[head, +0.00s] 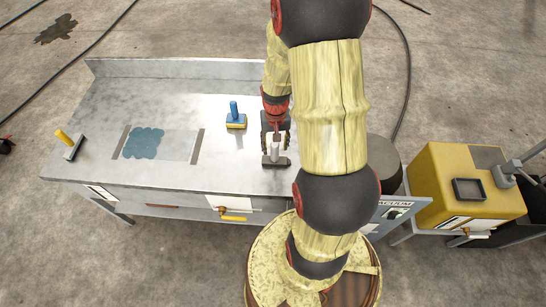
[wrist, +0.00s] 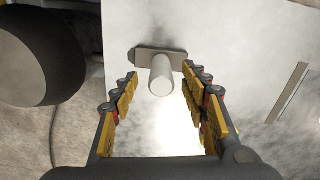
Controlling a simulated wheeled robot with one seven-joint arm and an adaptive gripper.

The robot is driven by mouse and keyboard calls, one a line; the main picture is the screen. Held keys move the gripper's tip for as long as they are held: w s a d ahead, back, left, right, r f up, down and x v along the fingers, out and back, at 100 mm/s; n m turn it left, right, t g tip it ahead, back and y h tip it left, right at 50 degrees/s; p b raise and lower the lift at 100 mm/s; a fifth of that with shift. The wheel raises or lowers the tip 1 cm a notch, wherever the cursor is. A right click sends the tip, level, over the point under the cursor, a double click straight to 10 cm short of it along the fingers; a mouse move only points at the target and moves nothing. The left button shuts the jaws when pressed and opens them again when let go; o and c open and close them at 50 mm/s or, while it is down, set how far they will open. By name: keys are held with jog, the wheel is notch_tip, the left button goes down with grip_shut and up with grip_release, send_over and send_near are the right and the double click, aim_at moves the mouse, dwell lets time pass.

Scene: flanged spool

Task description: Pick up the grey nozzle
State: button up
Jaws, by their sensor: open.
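The grey nozzle (head: 274,160), a round tube on a wide flat foot, stands on the metal workbench (head: 180,97) near its front edge. In the wrist view its tube (wrist: 161,76) points towards the camera and its flat foot (wrist: 145,57) lies beyond. My gripper (head: 275,139) is right at the nozzle, above the bench. In the wrist view my gripper (wrist: 160,73) is open, with one finger on each side of the tube and a visible gap on both sides. My gripper partly hides the nozzle in the head view.
A blue-handled tool with a yellow base (head: 235,117) stands to the left. Further left are a blue patch (head: 145,143) between dark strips and a yellow-handled scraper (head: 69,144). A dark round drum (head: 384,160) and a yellow machine (head: 450,190) stand right of the bench.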

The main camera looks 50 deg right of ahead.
aim_at(275, 153)
notch_tip(275, 153, down, 5)
jog(key=shift+w+f+b, duration=0.1)
jog(key=shift+f+b, duration=0.1)
jog(key=shift+b, duration=0.4)
jog(key=c, duration=0.3)
jog(key=c, duration=0.8)
grip_shut()
